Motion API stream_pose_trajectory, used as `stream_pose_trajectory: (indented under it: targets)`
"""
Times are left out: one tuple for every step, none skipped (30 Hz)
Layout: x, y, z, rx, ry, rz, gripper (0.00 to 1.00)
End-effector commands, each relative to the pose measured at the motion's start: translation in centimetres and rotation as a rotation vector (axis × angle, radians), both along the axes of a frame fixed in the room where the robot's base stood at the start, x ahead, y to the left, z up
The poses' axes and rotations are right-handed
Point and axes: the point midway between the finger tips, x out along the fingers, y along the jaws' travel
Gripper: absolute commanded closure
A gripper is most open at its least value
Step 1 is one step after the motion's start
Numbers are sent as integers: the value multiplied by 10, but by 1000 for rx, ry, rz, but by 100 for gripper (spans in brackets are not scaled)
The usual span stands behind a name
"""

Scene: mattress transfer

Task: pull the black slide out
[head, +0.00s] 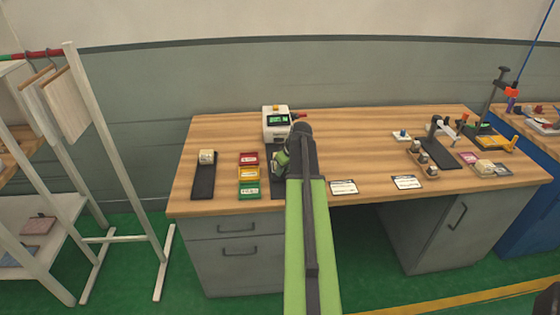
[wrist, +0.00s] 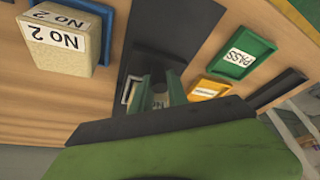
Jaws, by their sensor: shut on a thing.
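The black slide (wrist: 168,28) shows in the wrist view as a dark flat strip running up from my fingers. In the head view its near end (head: 277,191) lies on the desk in front of the white machine (head: 276,122), partly behind my arm. My gripper (wrist: 160,92) is shut at the strip, low over the desk; the exact part between the fingers is small and hard to make out. In the head view my gripper (head: 282,161) is largely covered by my own arm.
Red (head: 249,158), yellow (head: 249,173) and green (head: 249,190) trays lie close left of the slide. Another black strip (head: 203,184) bears a pale block. A tan block marked No 2 (wrist: 62,45) shows in the wrist view. Cards (head: 343,187) lie to the right.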

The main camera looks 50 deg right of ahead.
Motion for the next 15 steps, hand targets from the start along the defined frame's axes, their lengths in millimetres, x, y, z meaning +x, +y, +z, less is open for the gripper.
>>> stream_pose_trajectory:
  targets:
    - [-14,13,0,1,1,0,100]
    - [-19,17,0,1,1,0,100]
    - [-24,21,0,1,1,0,100]
    - [-28,24,0,1,1,0,100]
    - [-31,27,0,1,1,0,100]
    - [-34,29,0,1,1,-1,100]
    - [-35,30,0,1,1,-1,100]
    - [-36,31,0,1,1,-1,100]
    - [-37,31,0,1,1,-1,100]
    - [-38,32,0,1,2,0,100]
    - [-38,32,0,2,3,1,100]
    - [-38,32,0,2,3,1,100]
    - [-38,32,0,3,4,1,100]
    - [-38,32,-1,3,5,1,100]
    - [-38,32,-1,3,5,1,100]
